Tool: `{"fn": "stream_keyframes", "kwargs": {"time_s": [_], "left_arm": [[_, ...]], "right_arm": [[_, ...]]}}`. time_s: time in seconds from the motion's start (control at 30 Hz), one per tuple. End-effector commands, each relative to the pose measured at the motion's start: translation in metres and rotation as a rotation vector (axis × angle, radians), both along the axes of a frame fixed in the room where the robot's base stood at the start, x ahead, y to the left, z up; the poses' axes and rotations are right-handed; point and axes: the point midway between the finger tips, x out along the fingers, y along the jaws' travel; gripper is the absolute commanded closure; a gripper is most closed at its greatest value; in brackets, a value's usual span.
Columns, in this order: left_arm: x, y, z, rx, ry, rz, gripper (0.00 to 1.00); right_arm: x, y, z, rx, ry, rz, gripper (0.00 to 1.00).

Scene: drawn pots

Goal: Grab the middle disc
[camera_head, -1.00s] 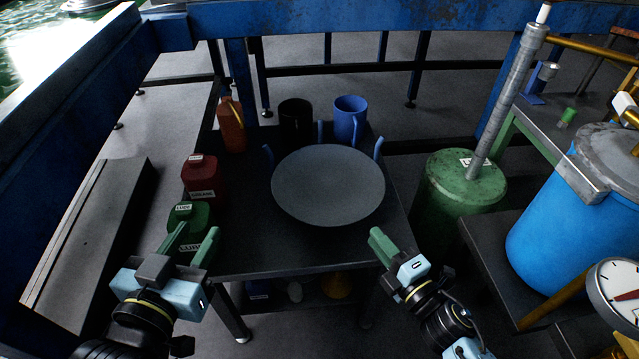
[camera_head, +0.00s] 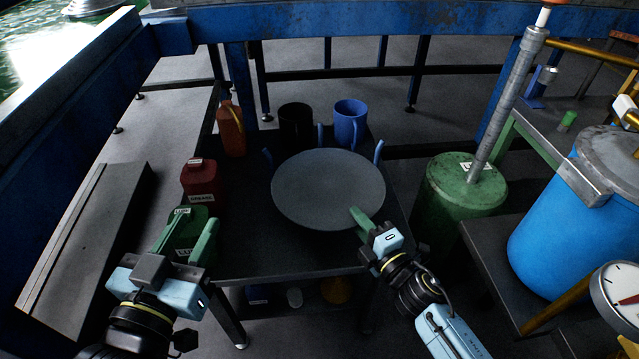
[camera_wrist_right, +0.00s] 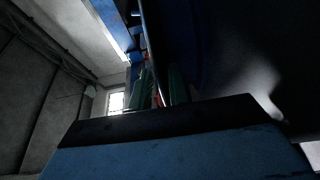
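A large round grey disc (camera_head: 328,185) stands tilted in a holder with blue prongs (camera_head: 267,157) on the black table. Only this front disc is clear; any disc behind it is hidden. My right gripper (camera_head: 364,220) is at the lower right rim, with one green finger overlapping the disc face. My left gripper (camera_head: 188,238) is open and empty in front of the green can (camera_head: 184,216).
A red jug (camera_head: 200,183), an orange bottle (camera_head: 232,128), a black mug (camera_head: 296,125) and a blue mug (camera_head: 350,122) stand around the disc on the black table (camera_head: 270,262). A green drum (camera_head: 455,205) and a blue barrel (camera_head: 560,235) stand to the right.

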Motion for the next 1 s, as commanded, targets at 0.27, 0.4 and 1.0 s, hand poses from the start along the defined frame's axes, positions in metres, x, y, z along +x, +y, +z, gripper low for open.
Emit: {"fn": "stream_keyframes", "kwargs": {"time_s": [0.27,0.4,1.0], "left_arm": [[0.000,0.000,0.000,0.000,0.000,0.000,0.64],[0.000,0.000,0.001,-0.001,-0.001,0.001,0.64],[0.000,0.000,0.033,0.000,0.000,0.001,0.64]], "right_arm": [[0.000,0.000,0.000,0.000,0.000,0.000,1.00],[0.000,0.000,0.001,0.001,-0.003,0.001,1.00],[0.000,0.000,0.034,0.001,-0.003,0.001,1.00]]}}
